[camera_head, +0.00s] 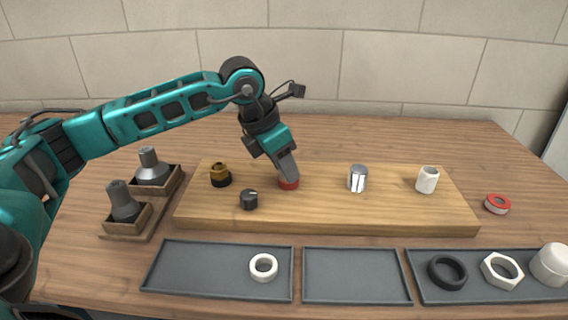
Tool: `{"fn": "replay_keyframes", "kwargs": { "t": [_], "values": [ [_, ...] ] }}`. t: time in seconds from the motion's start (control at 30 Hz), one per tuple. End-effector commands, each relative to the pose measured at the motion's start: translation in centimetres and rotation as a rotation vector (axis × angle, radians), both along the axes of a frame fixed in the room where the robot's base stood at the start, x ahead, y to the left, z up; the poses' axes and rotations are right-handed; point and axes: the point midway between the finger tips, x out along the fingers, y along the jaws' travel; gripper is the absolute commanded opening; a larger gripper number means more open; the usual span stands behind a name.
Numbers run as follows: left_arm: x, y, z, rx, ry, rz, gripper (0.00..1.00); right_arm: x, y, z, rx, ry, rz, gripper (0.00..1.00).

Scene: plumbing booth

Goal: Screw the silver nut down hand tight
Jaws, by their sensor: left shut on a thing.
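My left gripper (288,176) reaches down to the wooden board from the left. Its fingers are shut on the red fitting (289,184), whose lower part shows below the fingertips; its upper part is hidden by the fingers. A silver, upright fitting (357,178) stands on the board to the right of the gripper, apart from it. I cannot tell whether this is the silver nut, or whether a nut is hidden between my fingers. A pale hexagonal nut (502,270) lies flat in the right tray. My right gripper is not in view.
The board (330,219) also bears a brass fitting (220,174), a black fitting (249,199) and a white fitting (427,180). Grey trays (357,275) line the front; a white ring (263,267) lies in the left one. Grey-topped parts (123,203) stand in wooden holders at left.

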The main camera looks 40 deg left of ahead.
Motion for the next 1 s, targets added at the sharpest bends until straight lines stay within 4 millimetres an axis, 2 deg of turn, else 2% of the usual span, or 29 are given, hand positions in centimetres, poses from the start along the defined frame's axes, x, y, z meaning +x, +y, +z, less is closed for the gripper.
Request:
{"fn": "replay_keyframes", "kwargs": {
  "t": [0.03,0.07,0.3,0.37,0.53,0.87,1.0],
  "values": [
    [-0.09,-0.04,-0.11,0.0,0.004,-0.001,0.07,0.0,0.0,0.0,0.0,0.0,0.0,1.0],
    [-0.09,-0.04,-0.11,0.0,0.004,-0.001,0.41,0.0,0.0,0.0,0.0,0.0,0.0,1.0],
    [-0.05,-0.03,-0.06,0.001,0.002,0.001,0.64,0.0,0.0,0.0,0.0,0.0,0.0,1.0],
    [-0.04,-0.03,-0.05,0.001,0.002,0.001,0.67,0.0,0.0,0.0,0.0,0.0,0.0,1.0],
    [-0.03,-0.02,-0.03,0.001,0.002,0.001,0.69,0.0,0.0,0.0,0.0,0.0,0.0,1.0],
    [-0.01,-0.02,-0.01,0.001,0.001,0.001,1.0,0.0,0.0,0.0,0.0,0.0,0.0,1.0],
    [-0.02,-0.01,-0.02,0.001,0.001,0.002,1.0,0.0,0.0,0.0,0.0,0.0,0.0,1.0]
  ]
}}
